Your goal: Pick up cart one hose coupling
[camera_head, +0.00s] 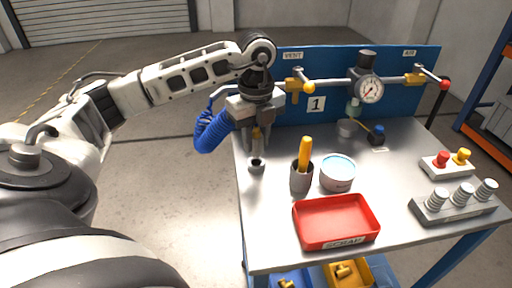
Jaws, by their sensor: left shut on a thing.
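My left gripper (257,147) is above the left edge of the cart's worktop, with its fingers pointing down. It is shut on a slim coupling with a brass-coloured part (257,136), which I take for the hose coupling; the fingers hide much of it. A small grey holder with a dark opening (256,166) stands directly below it; I cannot tell whether the coupling still sits in it. The back panel carries a "1" plate (316,104). My right gripper is not in view.
A grey cup with a yellow-handled tool (302,177), a white tub (338,174) and a red scrap tray (335,222) stand close on the right. Floor left of the cart is clear.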

